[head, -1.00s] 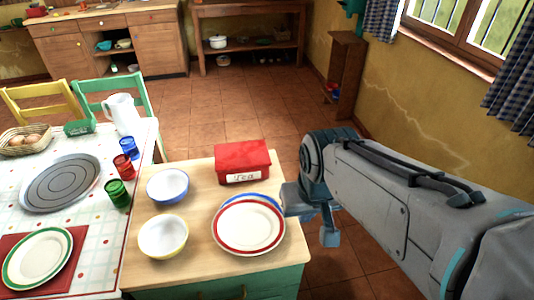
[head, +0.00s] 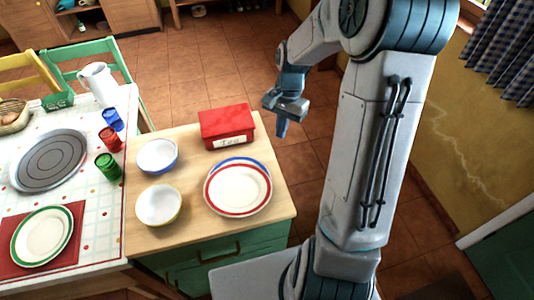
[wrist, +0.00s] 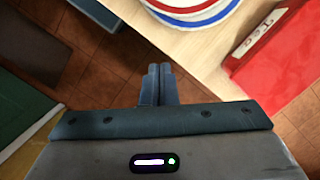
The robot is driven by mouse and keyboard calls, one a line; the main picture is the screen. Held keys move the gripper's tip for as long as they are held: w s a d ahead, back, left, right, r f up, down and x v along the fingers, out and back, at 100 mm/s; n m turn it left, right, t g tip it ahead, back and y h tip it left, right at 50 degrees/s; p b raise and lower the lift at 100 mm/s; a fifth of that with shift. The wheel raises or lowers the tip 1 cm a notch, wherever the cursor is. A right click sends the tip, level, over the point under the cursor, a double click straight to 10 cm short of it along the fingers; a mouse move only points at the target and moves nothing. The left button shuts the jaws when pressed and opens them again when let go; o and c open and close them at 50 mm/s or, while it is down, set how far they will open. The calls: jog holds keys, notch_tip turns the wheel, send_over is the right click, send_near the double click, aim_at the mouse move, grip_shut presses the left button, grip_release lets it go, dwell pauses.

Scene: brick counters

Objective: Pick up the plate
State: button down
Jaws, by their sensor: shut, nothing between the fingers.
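A white plate with a red rim (head: 238,190) lies on the wooden counter top, stacked on a blue-rimmed plate (head: 246,162) whose edge shows behind it. The rims of both also show at the top of the wrist view (wrist: 190,12). Another plate, white with a green rim (head: 42,236), lies on a red mat on the table at left. My gripper (head: 281,130) is raised to the right of the counter, beyond the stacked plates and apart from them. In the wrist view my gripper's fingers (wrist: 157,84) are together and hold nothing.
A red tea box (head: 227,128) stands behind the stacked plates. Two bowls, blue (head: 157,156) and yellow (head: 159,205), stand to their left. Coloured glasses, a white jug (head: 99,84) and a grey round tray (head: 48,160) are on the table.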

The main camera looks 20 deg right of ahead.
aim_at(262, 178)
jog(key=shift+m, duration=0.3)
jog(key=x, duration=0.7)
jog(key=p+x, duration=0.1)
jog(key=x, duration=0.2)
jog(key=shift+w+f, duration=0.3)
jog(key=shift+w, duration=0.05)
jog(key=shift+s+a+p, duration=0.65)
jog(key=shift+s+a, duration=0.4)
jog(key=shift+a, duration=0.15)
jog(key=shift+s+a+f, duration=0.1)
jog(key=shift+s+a, duration=0.1)
jog(key=shift+a, duration=0.1)
jog(key=shift+s+a, duration=0.2)
jog(key=shift+s+a+b, duration=0.45)
jog(key=shift+s+a, duration=0.3)
jog(key=shift+a, duration=0.15)
